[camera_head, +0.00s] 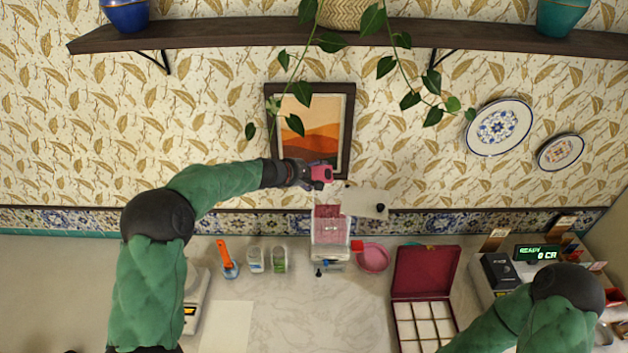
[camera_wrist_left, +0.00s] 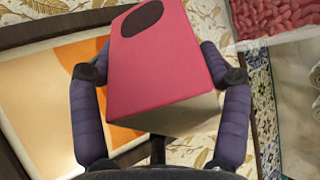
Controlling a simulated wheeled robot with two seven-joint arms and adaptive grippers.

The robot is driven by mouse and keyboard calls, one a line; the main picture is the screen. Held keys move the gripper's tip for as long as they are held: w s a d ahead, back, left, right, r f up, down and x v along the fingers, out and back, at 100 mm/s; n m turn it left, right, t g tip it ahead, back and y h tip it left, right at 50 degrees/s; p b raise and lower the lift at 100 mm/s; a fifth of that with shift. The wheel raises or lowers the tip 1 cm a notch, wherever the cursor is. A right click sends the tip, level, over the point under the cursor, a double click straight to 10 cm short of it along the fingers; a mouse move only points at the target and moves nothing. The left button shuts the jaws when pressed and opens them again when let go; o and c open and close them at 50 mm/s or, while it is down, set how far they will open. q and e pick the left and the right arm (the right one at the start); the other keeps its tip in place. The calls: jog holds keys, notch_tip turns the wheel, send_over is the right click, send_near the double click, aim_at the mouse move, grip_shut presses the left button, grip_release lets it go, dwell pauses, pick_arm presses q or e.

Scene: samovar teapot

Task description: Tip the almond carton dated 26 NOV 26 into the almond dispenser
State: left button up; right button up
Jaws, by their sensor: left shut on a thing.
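My left gripper (camera_head: 318,173) is shut on a pink carton (camera_head: 324,175), held in the air in front of the wall picture. In the left wrist view the two fingers (camera_wrist_left: 165,85) clasp opposite sides of the carton (camera_wrist_left: 155,60), which has a dark oval on its pink face and a pale side. No date is readable. The almond dispenser (camera_head: 330,252) stands on the counter just below the carton; pink almonds show inside it, and also at the top right of the wrist view (camera_wrist_left: 275,18). A pale panel with a dark knob (camera_head: 362,203) is beside its top. My right gripper is out of frame.
A pink bowl (camera_head: 373,258) stands right of the dispenser, and small containers (camera_head: 256,260) and an orange-handled tool (camera_head: 225,255) stand left. A red compartment box (camera_head: 424,270) lies open. Trailing leaves (camera_head: 295,124) hang above the gripper. A white sheet (camera_head: 227,327) lies in front.

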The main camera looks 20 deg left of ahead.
pick_arm(q)
jog(key=m+t+y+b, duration=0.1)
jog(key=b, duration=0.3)
jog(key=f+m+t+y+b, duration=0.1)
jog(key=m+y+b, duration=0.1)
jog(key=b, duration=0.2)
jog(key=m+t+y+b, duration=0.1)
jog(key=m+b, duration=0.1)
jog(key=b, duration=0.2)
jog(key=shift+s+d+f+y+b, duration=0.15)
jog(key=shift+d+f+y+b, duration=0.15)
jog(key=shift+d+f+b, duration=0.1)
jog(key=shift+s+d+f+m+t+y+b, duration=0.1)
jog(key=shift+d+f+m+t+y+b, duration=0.15)
jog(key=shift+m+t+y+b, duration=0.5)
jog(key=shift+g+h+b, duration=0.25)
jog(key=shift+b, duration=0.3)
jog(key=shift+s, duration=0.1)
dwell(2.8)
